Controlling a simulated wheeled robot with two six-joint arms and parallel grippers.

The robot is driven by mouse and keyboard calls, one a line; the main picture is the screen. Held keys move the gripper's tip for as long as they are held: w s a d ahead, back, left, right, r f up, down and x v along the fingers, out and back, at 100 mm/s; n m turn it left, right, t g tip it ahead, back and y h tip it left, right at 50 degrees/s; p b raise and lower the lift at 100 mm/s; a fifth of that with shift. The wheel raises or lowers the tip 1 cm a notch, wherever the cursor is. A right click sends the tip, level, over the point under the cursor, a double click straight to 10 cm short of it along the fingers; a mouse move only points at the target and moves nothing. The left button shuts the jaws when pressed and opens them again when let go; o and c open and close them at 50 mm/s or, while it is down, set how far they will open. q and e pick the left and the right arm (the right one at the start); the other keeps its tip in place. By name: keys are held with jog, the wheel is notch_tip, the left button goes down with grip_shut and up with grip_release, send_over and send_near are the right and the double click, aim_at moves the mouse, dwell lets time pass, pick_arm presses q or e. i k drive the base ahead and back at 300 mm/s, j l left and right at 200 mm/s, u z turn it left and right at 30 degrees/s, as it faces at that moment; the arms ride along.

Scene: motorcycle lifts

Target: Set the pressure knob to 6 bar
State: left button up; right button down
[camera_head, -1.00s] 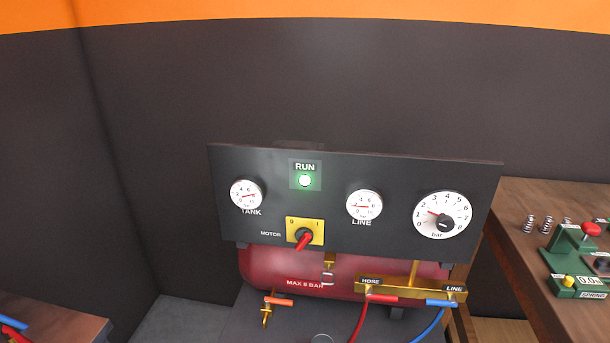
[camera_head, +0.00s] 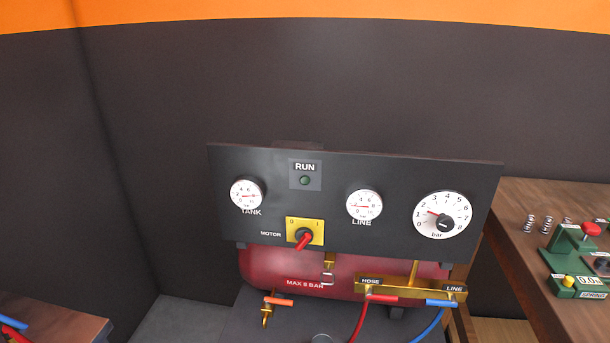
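The pressure knob (camera_head: 444,225) is a small black knob at the middle of a large white dial (camera_head: 452,204) marked in bar, at the right of the black panel. Its red pointer slants up and left, to about between 1 and 2. The smaller LINE gauge (camera_head: 364,204) and TANK gauge (camera_head: 246,194) sit to its left; their readings are too small to tell exactly. The RUN lamp (camera_head: 305,181) is dark. The red MOTOR switch (camera_head: 303,239) sits on a yellow plate marked 0 and 1. Neither of my grippers is in view.
Below the panel are a red tank (camera_head: 270,265), a brass manifold (camera_head: 400,288) with red and blue handles, and hoses. A wooden bench (camera_head: 515,225) at right bears springs and a green device (camera_head: 575,250). The space before the panel is clear.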

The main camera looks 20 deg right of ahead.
aim_at(445, 223)
jog(key=z, duration=1.4)
jog(key=k+j+u, duration=0.1)
jog(key=u, duration=0.2)
